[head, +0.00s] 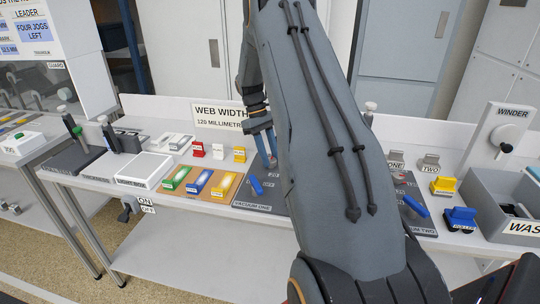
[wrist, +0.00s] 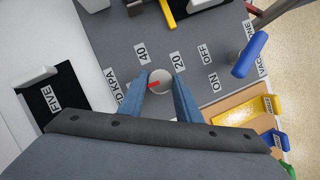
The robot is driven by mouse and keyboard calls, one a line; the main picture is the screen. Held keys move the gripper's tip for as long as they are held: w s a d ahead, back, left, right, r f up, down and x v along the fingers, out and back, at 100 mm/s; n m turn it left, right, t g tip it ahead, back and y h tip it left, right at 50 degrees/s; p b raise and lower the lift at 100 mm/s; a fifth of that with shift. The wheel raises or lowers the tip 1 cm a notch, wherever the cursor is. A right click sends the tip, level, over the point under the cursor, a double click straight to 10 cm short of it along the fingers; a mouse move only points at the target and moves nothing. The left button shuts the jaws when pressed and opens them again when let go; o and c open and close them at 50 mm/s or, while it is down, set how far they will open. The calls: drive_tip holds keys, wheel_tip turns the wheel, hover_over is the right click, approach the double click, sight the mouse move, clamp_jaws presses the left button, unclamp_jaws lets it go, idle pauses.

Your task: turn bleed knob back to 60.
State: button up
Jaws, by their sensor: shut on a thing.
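In the wrist view, the bleed knob (wrist: 159,76) is a small round pale knob with a red pointer, on a grey panel (wrist: 208,60). The pointer aims to the left, toward the left finger. Labels 40 (wrist: 141,53) and 20 (wrist: 178,61) show beyond the knob. No 60 label is visible; the left finger covers part of the panel and of the "KPA" lettering. My gripper (wrist: 159,93) has its blue fingers on either side of the knob, shut on it. In the head view my gripper (head: 265,143) reaches down at the VACUUM ONE panel; my arm hides part of it.
A blue lever (wrist: 250,54) stands beside the ON and OFF labels. Yellow and blue blocks (wrist: 245,111) on a tan board lie close to the right. A black pad marked FIVE (wrist: 54,98) is at left. A grey waste bin (head: 497,212) stands far right.

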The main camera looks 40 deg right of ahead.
drive_tip(key=shift+n, duration=0.4)
drive_tip(key=o, duration=1.1)
drive_tip(key=b+v, duration=0.2)
drive_tip(key=v, duration=0.5)
drive_tip(key=shift+w+a+r, duration=0.1)
drive_tip(key=shift+r, duration=0.3)
drive_tip(key=shift+a, duration=0.1)
